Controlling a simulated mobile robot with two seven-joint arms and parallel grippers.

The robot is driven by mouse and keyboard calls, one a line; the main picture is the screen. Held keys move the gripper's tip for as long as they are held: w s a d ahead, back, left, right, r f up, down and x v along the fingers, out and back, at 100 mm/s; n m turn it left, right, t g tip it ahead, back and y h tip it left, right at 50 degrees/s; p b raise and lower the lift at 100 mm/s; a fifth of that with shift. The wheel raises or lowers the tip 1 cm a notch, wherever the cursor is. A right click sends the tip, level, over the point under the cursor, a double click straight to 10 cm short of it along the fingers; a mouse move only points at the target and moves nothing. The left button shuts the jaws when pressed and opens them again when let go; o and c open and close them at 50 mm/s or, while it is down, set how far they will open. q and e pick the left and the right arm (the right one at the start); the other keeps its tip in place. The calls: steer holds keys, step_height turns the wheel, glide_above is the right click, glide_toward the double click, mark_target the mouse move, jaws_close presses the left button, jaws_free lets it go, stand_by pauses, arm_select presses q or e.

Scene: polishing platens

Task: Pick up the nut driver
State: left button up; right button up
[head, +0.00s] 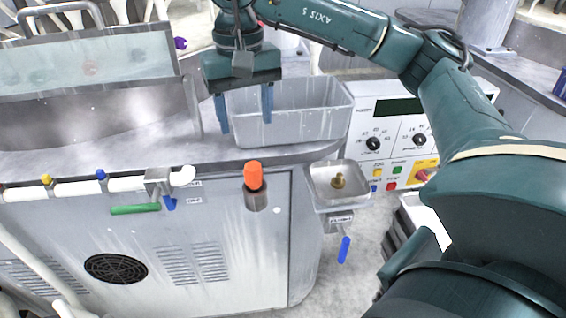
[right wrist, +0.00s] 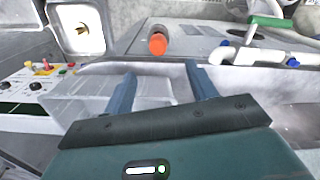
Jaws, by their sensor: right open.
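The nut driver (head: 253,175) shows as an orange handle standing upright in a grey metal holder (head: 256,199) on the front of the cabinet. Its lower part is hidden in the holder. In the right wrist view the orange handle (right wrist: 158,44) lies beyond my fingertips, near the top middle. My right gripper (head: 244,120) is open and empty, with its fingers pointing down. It is above and behind the nut driver, by the left side of the grey bin, and apart from the handle. My left gripper is not in view.
A grey bin (head: 318,122) stands on the counter. Right of the nut driver is a small metal basin (head: 325,193) with a brass fitting. A control panel (head: 395,107) stands at the right. White pipes with a green-handled valve (head: 135,209) run along the cabinet's left front.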

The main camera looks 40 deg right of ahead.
mark_target(253, 165)
step_height(253, 165, down, 8)
steer(key=shift+r, duration=0.2)
steer(key=f, duration=0.3)
steer(key=f+p, duration=0.1)
steer(key=shift+d+f, duration=0.25)
steer(key=shift+f, duration=0.6)
steer(key=shift+c, duration=0.6)
